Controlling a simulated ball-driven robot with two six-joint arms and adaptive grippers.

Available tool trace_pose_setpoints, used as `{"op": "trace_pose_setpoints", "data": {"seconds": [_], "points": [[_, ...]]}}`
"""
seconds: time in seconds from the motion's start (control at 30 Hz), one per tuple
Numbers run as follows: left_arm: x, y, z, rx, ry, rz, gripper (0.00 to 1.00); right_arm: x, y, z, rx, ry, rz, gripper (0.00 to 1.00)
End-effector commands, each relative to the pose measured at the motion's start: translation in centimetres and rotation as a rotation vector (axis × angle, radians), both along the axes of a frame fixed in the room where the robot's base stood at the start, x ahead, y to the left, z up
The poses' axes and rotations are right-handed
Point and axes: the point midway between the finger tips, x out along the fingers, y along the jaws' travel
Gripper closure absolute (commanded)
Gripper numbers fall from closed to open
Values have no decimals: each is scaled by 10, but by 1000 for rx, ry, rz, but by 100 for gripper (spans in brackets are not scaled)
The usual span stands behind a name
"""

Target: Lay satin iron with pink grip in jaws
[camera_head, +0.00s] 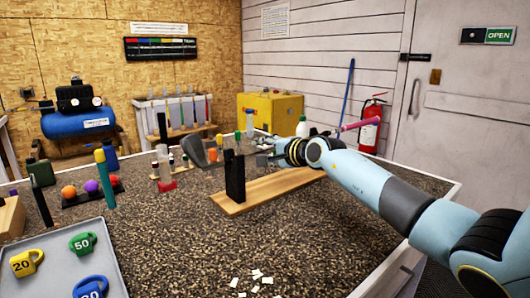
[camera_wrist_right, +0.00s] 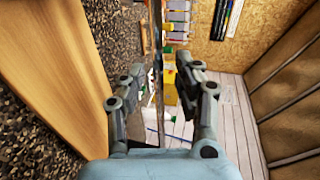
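A pink grip (camera_head: 362,123) shows behind my right arm near the back right of the table; most of its club is hidden. In the right wrist view a thin shaft (camera_wrist_right: 158,70) runs lengthwise between my right fingers; I cannot tell whether it touches them. My right gripper (camera_head: 266,158) is over the far part of the table, past the black block; its fingers (camera_wrist_right: 160,85) stand apart in the wrist view. A black upright block (camera_head: 235,178), perhaps the jaws, stands on a wooden board (camera_head: 285,187). My left gripper is not in view.
A grey tray (camera_head: 112,272) with numbered mugs is at the front left. A ball rack (camera_head: 88,194), bottles and small stands line the left and back. White scraps (camera_head: 257,277) lie at the front. The middle front of the table is otherwise clear.

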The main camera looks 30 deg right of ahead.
Motion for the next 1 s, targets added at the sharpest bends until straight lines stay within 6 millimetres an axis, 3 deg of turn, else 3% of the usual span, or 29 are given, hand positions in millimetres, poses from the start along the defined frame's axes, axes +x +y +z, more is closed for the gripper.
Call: {"op": "trace_pose_setpoints", "data": {"seconds": [0.33, 0.73, 1.0], "points": [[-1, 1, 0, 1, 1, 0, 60, -9, -2, 0, -4, 4, 0, 67], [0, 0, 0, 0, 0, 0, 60, -89, -4, 22, -7, 4, 4, 67], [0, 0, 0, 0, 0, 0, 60, -115, -5, 30, -3, 2, 1, 67]]}}
